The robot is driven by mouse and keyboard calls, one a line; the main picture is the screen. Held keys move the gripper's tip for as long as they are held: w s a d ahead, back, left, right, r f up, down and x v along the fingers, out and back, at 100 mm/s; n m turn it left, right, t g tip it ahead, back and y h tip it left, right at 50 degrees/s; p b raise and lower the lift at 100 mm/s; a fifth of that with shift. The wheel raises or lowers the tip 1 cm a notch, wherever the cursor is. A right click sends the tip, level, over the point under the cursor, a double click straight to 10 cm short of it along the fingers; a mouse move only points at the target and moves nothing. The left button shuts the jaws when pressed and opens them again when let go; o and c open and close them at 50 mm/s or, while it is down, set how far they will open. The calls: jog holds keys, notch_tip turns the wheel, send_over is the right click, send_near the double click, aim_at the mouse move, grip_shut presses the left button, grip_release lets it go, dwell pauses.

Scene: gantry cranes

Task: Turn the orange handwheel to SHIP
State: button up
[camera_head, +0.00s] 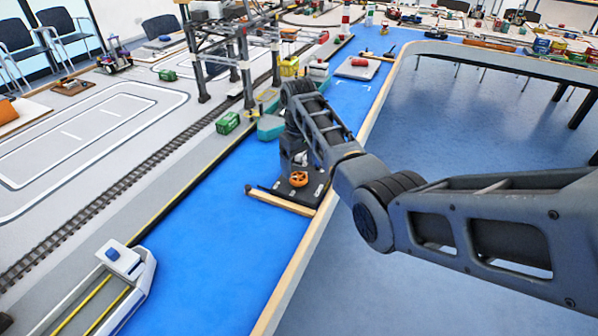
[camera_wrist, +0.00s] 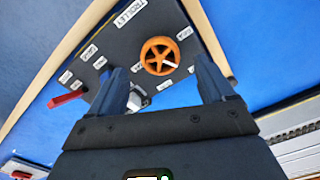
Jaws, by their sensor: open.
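The orange handwheel (camera_wrist: 152,46) sits on a dark control panel (camera_wrist: 112,42) in the wrist view, ahead of my gripper (camera_wrist: 160,66). It also shows in the head view (camera_head: 299,179), just below the end of my arm. My gripper is open, its two dark fingers spread to the left and right of the wheel's near side, with no clear contact. A white mark on the wheel points toward the lower right. Small white labels surround it, too small to read surely. A larger label reads TROLLEY (camera_wrist: 130,13). The fingertips are not clearly visible in the head view.
A red lever (camera_wrist: 66,99) stands at the panel's left in the wrist view. A wooden edge strip (camera_head: 280,203) runs before the panel. A gantry crane (camera_head: 240,60), a green container (camera_head: 228,123) and a model ship (camera_head: 105,290) stand left. The blue surface (camera_head: 215,240) is largely clear.

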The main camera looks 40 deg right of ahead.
aim_at(299, 177)
jog(key=shift+r, duration=1.95)
jog(key=shift+c, duration=0.4)
dwell(1.3)
